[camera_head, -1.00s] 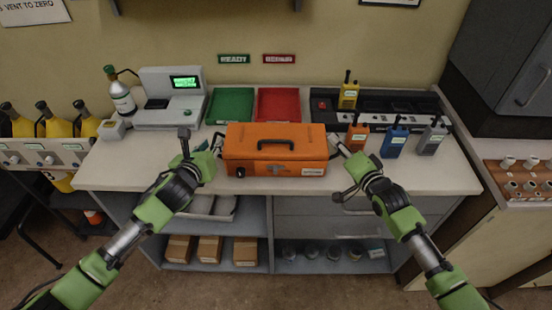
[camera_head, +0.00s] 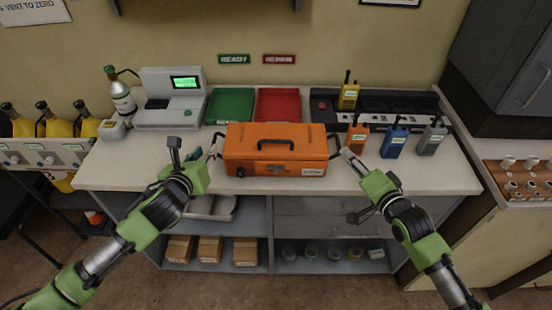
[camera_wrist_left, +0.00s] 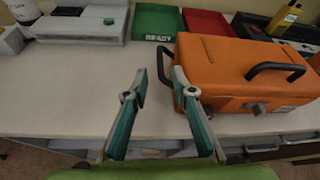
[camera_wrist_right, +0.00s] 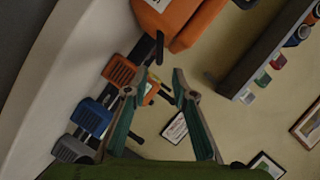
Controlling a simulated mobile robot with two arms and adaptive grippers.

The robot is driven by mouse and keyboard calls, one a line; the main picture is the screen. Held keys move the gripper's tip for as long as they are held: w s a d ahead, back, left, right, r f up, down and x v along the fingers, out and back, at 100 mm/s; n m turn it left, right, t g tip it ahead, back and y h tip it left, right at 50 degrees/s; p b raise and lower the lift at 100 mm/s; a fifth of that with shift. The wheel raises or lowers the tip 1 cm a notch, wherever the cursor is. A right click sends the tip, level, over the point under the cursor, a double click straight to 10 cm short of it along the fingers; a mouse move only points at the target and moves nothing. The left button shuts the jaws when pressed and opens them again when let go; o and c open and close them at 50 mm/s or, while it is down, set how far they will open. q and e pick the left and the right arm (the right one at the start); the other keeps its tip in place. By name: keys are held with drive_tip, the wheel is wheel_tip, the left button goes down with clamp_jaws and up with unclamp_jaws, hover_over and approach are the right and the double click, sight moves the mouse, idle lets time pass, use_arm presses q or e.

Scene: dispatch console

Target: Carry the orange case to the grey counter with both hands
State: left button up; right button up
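The orange case (camera_head: 275,148) sits on the pale counter top (camera_head: 135,170), with a black handle on top and a black loop handle at each end. My left gripper (camera_head: 214,148) is open at the case's left end. In the left wrist view, the left end handle (camera_wrist_left: 164,62) shows between the spread fingertips (camera_wrist_left: 160,78), with no grip on it. My right gripper (camera_head: 344,152) is open just off the right end handle (camera_head: 335,146). In the right wrist view, that handle (camera_wrist_right: 159,47) lies beyond the open fingertips (camera_wrist_right: 160,78). No grey counter can be told apart with certainty.
Green (camera_head: 230,105) and red (camera_head: 278,103) trays lie behind the case. Orange (camera_head: 357,137), blue (camera_head: 394,142) and grey (camera_head: 432,138) radios stand close to my right gripper. A console (camera_head: 170,98) and bottle (camera_head: 121,98) stand at the left.

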drive_tip(key=shift+v, duration=2.25)
